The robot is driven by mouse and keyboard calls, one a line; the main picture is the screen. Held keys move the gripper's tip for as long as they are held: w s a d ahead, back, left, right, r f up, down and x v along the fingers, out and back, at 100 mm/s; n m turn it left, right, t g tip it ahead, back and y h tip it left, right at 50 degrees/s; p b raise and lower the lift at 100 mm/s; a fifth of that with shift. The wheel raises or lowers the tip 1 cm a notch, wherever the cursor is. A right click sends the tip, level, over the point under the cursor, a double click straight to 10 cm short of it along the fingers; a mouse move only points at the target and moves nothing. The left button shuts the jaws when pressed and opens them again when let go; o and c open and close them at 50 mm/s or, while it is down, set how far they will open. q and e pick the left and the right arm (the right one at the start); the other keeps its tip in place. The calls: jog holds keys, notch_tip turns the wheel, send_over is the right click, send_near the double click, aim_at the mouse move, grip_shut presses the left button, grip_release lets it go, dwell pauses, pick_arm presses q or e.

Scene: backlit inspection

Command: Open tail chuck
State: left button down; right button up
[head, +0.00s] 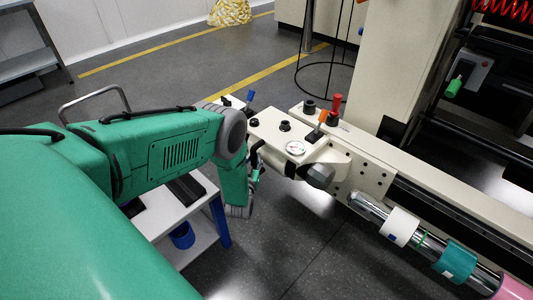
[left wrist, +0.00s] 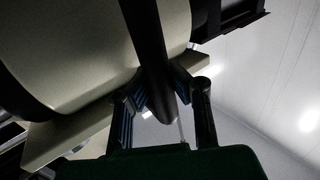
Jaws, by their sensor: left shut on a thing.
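The lever runs up past a large rounded beige body (left wrist: 70,50). My right gripper is not in view.
A chrome shaft (head: 367,207) with white and teal bands runs from the chuck side to the lower right. A white cart (head: 187,247) is below my left arm. Dark floor lies between.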

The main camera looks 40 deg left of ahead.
aim_at(248, 142)
pick_arm(q)
jog(key=a, duration=0.3)
jog(key=shift+s+a+f, duration=0.1)
jog(key=shift+a+f, duration=0.1)
jog(key=shift+f, duration=0.05)
jog(key=shift+a+r+b, duration=0.2)
jog(key=shift+a+b, duration=0.15)
jog(key=shift+a, duration=0.1)
jog(key=shift+a, duration=0.15)
jog(key=c, duration=1.4)
grip_release()
jog(key=shift+a, duration=0.1)
jog(key=shift+d, duration=0.25)
jog(key=v, duration=1.2)
